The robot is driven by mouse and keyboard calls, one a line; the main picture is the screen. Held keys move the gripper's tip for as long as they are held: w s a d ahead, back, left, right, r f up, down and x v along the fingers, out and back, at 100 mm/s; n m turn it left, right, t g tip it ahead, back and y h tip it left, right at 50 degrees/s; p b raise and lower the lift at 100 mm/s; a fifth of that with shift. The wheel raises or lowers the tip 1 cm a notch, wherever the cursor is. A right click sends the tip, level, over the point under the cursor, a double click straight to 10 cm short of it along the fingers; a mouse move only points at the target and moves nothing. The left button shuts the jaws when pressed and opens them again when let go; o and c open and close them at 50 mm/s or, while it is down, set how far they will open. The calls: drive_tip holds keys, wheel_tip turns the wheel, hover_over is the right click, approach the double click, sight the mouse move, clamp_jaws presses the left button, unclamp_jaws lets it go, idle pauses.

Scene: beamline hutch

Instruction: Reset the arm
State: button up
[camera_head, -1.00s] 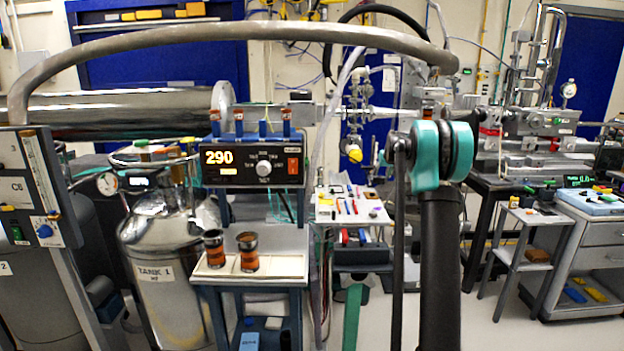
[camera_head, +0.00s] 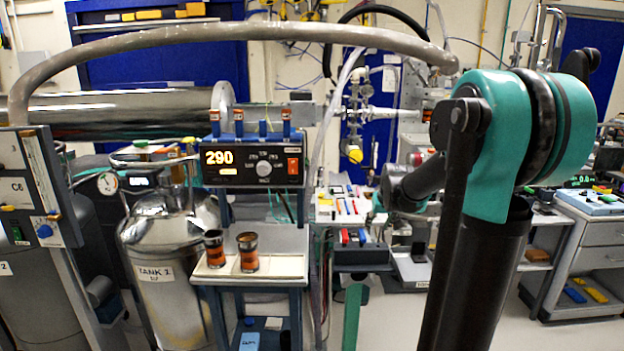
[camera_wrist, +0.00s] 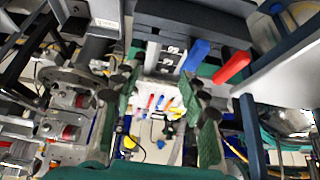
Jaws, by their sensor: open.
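My arm (camera_head: 500,150) stands at the right of the head view, its large teal joint raised and a darker link folded behind it. My gripper (camera_wrist: 158,95) shows in the wrist view with its two green-padded fingers spread apart. Nothing is held between them. Beyond the gap lies a white tray (camera_wrist: 150,100) with small blue, red and yellow tools, out of contact with the fingers. In the head view the gripper itself cannot be made out clearly behind the arm.
An orange-lit controller (camera_head: 252,163) stands on a blue stand. Two copper-banded cups (camera_head: 249,252) stand on a white-topped cart (camera_head: 285,268). A steel tank (camera_head: 165,265) is at left, a grey drawer cart (camera_head: 590,240) at right. A thick hose (camera_head: 240,32) arches overhead. Open floor shows at lower right.

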drive_tip(key=s+a+f, duration=0.1)
drive_tip(key=s+f, duration=0.3)
drive_tip(key=s, duration=0.6)
drive_tip(key=s+a+f+g, duration=0.1)
drive_tip(key=s+f, duration=0.4)
drive_tip(key=s, duration=0.5)
drive_tip(key=s+f+g, duration=0.1)
drive_tip(key=s+f, duration=0.3)
drive_tip(key=s, duration=0.7)
drive_tip(key=shift+a+f, duration=0.25)
drive_tip(key=shift+a, duration=0.15)
